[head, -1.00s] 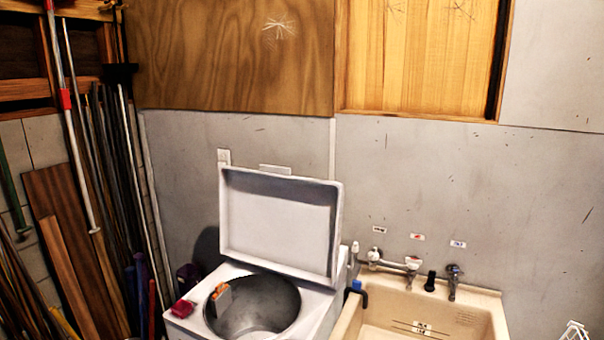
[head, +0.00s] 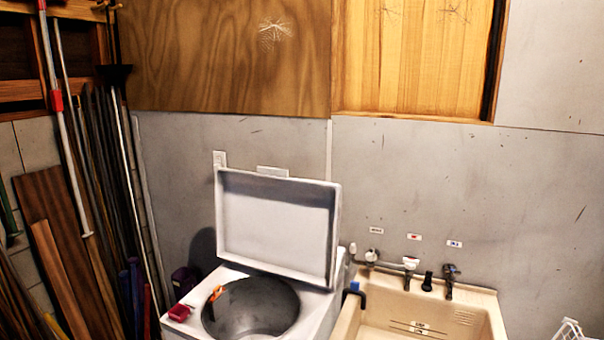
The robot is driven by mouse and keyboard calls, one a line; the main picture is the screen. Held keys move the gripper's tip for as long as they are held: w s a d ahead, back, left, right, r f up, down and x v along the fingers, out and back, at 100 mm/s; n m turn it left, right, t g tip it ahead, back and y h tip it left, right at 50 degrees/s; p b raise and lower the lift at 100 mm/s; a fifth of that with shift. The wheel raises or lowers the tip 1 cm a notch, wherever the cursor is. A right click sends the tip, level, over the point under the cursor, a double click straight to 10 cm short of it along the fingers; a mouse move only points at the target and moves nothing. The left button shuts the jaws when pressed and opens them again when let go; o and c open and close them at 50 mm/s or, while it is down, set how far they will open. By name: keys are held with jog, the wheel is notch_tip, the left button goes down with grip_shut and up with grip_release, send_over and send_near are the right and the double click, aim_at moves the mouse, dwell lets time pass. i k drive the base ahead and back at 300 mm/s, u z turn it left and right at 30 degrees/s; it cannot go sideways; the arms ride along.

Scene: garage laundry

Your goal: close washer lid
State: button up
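The white washer (head: 318,314) stands at the bottom centre of the head view, against the grey wall. Its lid (head: 276,222) is open and stands nearly upright at the back of the machine. The round metal drum (head: 250,308) shows below it. A small orange item (head: 217,293) is at the drum's left rim. My gripper is not in view.
A red object (head: 179,312) sits on the washer's left front corner. A beige sink (head: 482,308) with taps (head: 410,264) stands close on the right. Poles and boards (head: 62,250) lean at the left. A white rack (head: 570,330) shows at the lower right.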

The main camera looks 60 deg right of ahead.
aim_at(267, 219)
jog(key=z, duration=0.5)
jog(key=i, duration=1)
jog(key=u, duration=0.05)
